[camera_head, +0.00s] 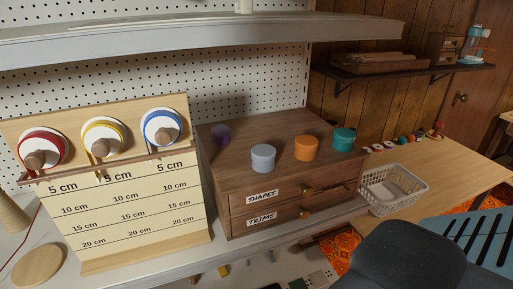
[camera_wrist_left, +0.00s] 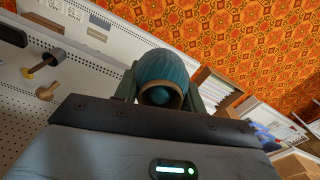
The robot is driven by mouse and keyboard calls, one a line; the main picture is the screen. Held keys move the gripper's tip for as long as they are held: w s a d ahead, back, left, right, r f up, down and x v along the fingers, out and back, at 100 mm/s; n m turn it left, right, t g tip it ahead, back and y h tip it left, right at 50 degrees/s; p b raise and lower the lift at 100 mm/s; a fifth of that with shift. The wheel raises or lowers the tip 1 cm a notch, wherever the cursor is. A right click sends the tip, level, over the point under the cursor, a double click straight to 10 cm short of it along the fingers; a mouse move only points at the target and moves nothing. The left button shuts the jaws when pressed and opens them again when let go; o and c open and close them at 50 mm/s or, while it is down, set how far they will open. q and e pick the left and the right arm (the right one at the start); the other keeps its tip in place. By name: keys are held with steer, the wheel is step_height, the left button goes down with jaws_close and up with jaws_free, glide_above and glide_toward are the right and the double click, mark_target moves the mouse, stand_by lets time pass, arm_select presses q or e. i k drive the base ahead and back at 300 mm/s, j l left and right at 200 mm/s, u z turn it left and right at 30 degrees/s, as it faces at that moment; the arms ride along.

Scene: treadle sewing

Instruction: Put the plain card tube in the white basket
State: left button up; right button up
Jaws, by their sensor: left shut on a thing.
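The white basket (camera_head: 393,190) stands on the wooden table at the right of the head view, beside the drawer unit, and looks empty. A beige tapered piece (camera_head: 12,215) at the left edge is cut off by the frame; I cannot tell if it is the plain card tube. In the left wrist view my left gripper (camera_wrist_left: 160,85) is shut on a teal cone-shaped piece (camera_wrist_left: 161,66) with a brown ring at its near end. Neither gripper shows in the head view.
A wooden drawer unit (camera_head: 270,165) bears several coloured round pieces. A board with 5 to 20 cm marks (camera_head: 125,215) stands left of it. A grey shelf (camera_head: 200,30) hangs above. A dark rounded shape (camera_head: 405,255) fills the lower right. The wooden table (camera_head: 450,175) has free room.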

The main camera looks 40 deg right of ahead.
mark_target(385, 198)
steer(key=k+l+z, duration=0.2)
steer(key=l, duration=0.65)
steer(key=l+z, duration=0.2)
steer(key=l, duration=0.65)
steer(key=l+z, duration=0.2)
steer(key=l, duration=0.7)
steer(key=l+z, duration=0.2)
steer(key=l, duration=0.7)
steer(key=i+l+z, duration=0.2)
steer(key=l, duration=0.65)
